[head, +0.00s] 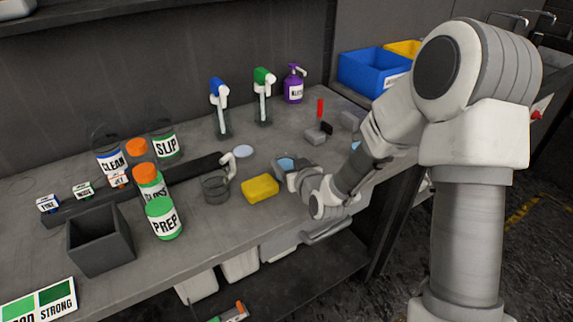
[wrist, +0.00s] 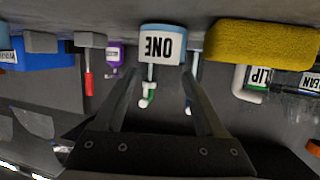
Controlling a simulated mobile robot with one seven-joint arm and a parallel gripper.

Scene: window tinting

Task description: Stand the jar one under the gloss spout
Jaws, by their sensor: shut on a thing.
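Jar one (wrist: 163,46) is a short pale jar with a white label reading ONE, upside down in the wrist view. In the head view its light blue top (head: 286,162) shows, the rest mostly hidden by my gripper (head: 296,174). My gripper (wrist: 162,75) is shut on the jar, one finger on each side. The jar is at or just above the worktop; I cannot tell if it touches. An orange-capped bottle (head: 150,181) has a half-hidden label that seems to read GLOSS. A white curved spout (head: 227,166) rises by a dark cup; whether it is the gloss spout is unclear.
A yellow sponge (head: 260,188) lies left of the jar, close by. The dark cup (head: 215,188), PREP bottle (head: 164,218) and dark open box (head: 99,242) stand further left. Blue-headed (head: 220,105) and green-headed (head: 264,100) sprayers and a purple bottle (head: 293,85) stand behind. A blue bin (head: 370,72) is at back right.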

